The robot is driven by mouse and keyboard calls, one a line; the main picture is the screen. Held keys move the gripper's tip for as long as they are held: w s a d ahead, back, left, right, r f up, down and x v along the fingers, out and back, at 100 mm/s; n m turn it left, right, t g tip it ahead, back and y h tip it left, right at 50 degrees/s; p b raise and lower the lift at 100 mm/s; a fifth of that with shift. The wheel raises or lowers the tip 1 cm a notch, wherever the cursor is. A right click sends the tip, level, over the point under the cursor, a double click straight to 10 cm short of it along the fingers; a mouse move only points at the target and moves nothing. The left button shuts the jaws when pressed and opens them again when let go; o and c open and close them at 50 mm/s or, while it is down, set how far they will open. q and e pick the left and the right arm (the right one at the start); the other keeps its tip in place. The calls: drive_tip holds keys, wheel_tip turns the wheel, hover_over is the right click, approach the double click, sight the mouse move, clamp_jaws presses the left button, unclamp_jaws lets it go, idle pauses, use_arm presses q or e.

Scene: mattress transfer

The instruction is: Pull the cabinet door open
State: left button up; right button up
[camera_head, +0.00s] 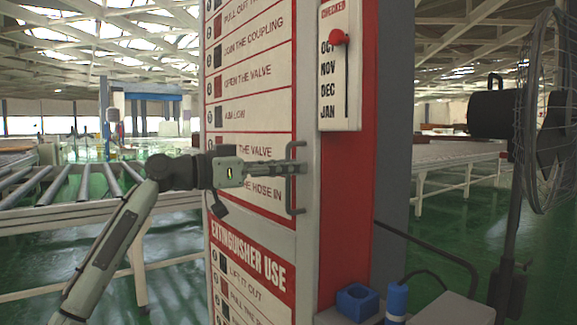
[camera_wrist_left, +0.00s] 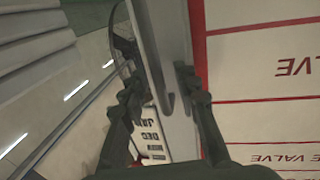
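The cabinet door (camera_head: 252,120) is a tall white panel with red-lined printed instructions; it also shows in the left wrist view (camera_wrist_left: 265,65). It looks flush with the cabinet's red side (camera_head: 385,150). A dark grey bar handle (camera_head: 293,210) stands upright near the door's right edge. My left gripper (camera_head: 292,169) reaches in from the left at the handle's middle height, its fingertips overlapping the bar. In the left wrist view its two fingers (camera_wrist_left: 160,85) are apart, with part of the handle (camera_wrist_left: 167,102) seen between them. Firm contact cannot be told. My right gripper is in neither view.
A month-card panel (camera_head: 340,65) with a red knob is on the cabinet's side. A blue holder (camera_head: 357,302) and a blue cylinder (camera_head: 396,303) stand low at the right. A fan (camera_head: 545,110) stands far right. A roller conveyor (camera_head: 75,185) lies behind my left arm.

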use_arm(q)
drive_tip(key=shift+c, duration=0.6)
clamp_jaws()
